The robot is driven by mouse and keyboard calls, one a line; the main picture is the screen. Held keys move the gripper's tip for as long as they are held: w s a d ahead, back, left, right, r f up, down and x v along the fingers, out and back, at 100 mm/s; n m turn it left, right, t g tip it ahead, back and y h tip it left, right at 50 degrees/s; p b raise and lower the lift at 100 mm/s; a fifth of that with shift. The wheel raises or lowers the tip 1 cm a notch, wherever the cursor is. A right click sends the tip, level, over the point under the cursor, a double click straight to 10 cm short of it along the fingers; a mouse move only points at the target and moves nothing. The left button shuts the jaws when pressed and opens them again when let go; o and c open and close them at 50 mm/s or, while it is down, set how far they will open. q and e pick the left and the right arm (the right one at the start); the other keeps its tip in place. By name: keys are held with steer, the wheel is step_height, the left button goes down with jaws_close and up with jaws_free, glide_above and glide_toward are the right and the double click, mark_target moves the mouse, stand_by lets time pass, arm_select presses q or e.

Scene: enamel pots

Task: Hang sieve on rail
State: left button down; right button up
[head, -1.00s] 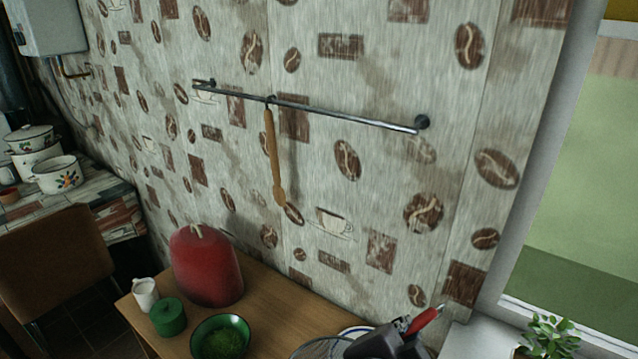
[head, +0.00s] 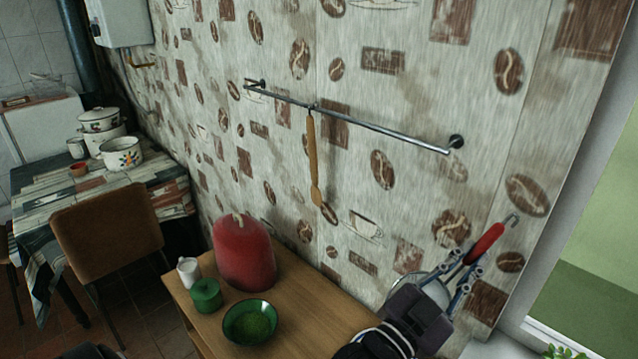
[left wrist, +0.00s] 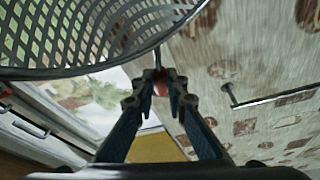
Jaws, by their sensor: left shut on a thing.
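The sieve's red handle (head: 485,243) points up and to the right, with a small metal hook at its end. My left gripper (head: 470,268) is shut on the sieve by the handle, in front of the wall below the rail's right end. In the left wrist view the sieve's mesh bowl (left wrist: 75,35) fills the upper left, and the gripper's fingertips (left wrist: 160,82) meet at the handle. In the head view the bowl is mostly hidden behind the gripper. The metal rail (head: 385,132) runs along the wall, apart from the sieve; its end also shows in the left wrist view (left wrist: 265,98).
A wooden spatula (head: 313,160) hangs from the rail's middle; the rail to its right is bare. Below stand a table (head: 300,310) with a red canister (head: 243,255), a green bowl (head: 250,322), a green pot (head: 206,295) and a white jug (head: 188,270). A window is at right.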

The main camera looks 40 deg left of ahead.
arm_select(q)
steer(key=s+a+r+n+t+y+p, duration=0.1)
steer(key=s+a+r+n+y, duration=0.25)
steer(key=a+y, duration=0.4)
steer(key=s+a+r+n+t+y+p, duration=0.15)
steer(key=a+n+y, duration=0.3)
steer(key=a, duration=0.55)
steer(key=s+a+r+n+t+y+p, duration=0.1)
steer(key=s+a+r+n+t+y, duration=0.15)
steer(key=a+n+y, duration=0.4)
steer(key=w+f+m+h+b, duration=0.1)
steer(key=w+b, duration=0.5)
steer(key=w, duration=0.7)
steer(key=shift+w+d+f+m+g+b, duration=0.2)
steer(key=shift+f+m+g+b, duration=0.15)
steer(key=shift+m, duration=0.4)
steer(key=shift+h, duration=0.25)
steer(key=c, duration=1.8)
jaws_free()
steer(key=shift+c, duration=0.2)
